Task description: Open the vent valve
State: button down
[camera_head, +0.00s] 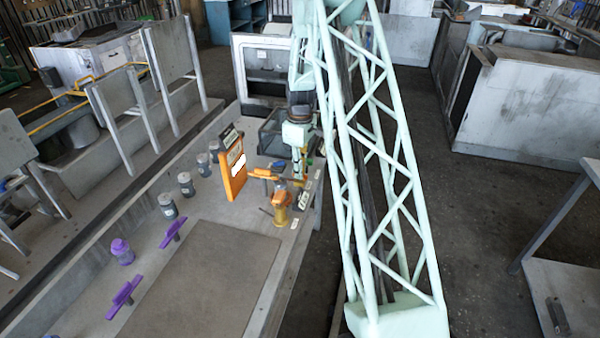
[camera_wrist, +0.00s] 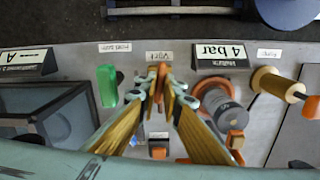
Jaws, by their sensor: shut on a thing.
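The vent valve's orange-brown handle (camera_wrist: 164,72) stands up between my fingertips in the wrist view, just below an upside-down white label (camera_wrist: 159,57) that seems to read "Vent". My gripper (camera_wrist: 162,90) is shut on this handle, with a finger on each side. The fingers hide the valve's body and the lower part of the handle. In the head view my gripper (camera_head: 299,172) points down at the right edge of the bench, and the handle is too small to make out.
A green handle (camera_wrist: 107,86) is left of my gripper, and a grey cylinder with an orange ring (camera_wrist: 222,108) is close on its right. A "4 bar" sign (camera_wrist: 222,55) stands behind. The orange panel (camera_head: 234,172) and yellow fitting (camera_head: 281,207) are nearby. The brown mat (camera_head: 205,280) is clear.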

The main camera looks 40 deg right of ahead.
jog(key=c, duration=2.8)
grip_release()
jog(key=shift+r, duration=0.1)
jog(key=shift+r, duration=5.95)
jog(key=shift+r, duration=0.1)
